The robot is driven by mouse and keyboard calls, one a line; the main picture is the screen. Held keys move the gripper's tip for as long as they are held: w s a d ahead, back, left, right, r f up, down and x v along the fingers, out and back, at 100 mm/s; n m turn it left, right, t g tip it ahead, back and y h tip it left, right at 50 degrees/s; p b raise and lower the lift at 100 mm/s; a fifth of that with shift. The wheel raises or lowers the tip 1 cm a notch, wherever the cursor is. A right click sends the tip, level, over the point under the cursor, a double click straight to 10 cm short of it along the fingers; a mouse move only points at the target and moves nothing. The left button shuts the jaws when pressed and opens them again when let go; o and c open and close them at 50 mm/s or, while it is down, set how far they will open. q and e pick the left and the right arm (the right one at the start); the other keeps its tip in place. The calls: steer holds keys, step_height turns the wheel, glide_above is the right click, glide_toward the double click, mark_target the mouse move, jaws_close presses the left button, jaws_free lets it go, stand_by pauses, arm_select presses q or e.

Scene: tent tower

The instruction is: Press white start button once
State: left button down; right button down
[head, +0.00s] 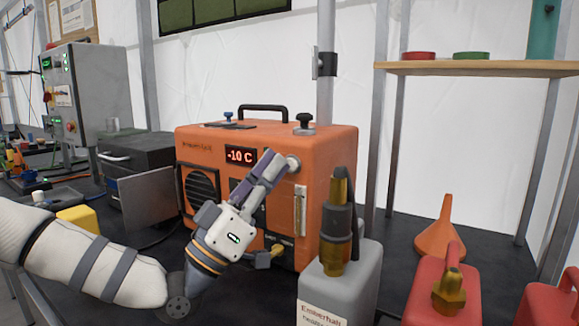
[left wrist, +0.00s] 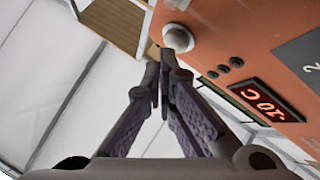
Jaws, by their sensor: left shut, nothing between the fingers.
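The orange heater box (head: 335,150) stands on the dark table with a red display (head: 241,156) reading -10 C. The round white button (head: 293,163) sits on its front, at the upper right. It also shows in the left wrist view (left wrist: 178,38), just beyond my fingertips. My left gripper (head: 276,162) is shut and empty, its fingers slanting up to the right across the box front. In the left wrist view its tips (left wrist: 165,62) lie at the button's lower edge. I cannot tell whether they touch it. My right gripper is out of view.
A grey canister (head: 340,285) with a brass-and-black nozzle stands in front of the box at right. Red canisters (head: 425,290) and an orange funnel (head: 440,232) are farther right. A wooden shelf (head: 480,68) hangs above. A grey control cabinet (head: 95,90) stands left.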

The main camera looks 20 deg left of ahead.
arm_select(q)
steer(key=shift+w+d, duration=0.1)
steer(key=shift+w, duration=0.35)
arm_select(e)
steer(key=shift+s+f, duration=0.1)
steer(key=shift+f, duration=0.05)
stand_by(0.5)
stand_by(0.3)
arm_select(q)
steer(key=shift+s+p, duration=0.3)
steer(key=shift+s, duration=0.55)
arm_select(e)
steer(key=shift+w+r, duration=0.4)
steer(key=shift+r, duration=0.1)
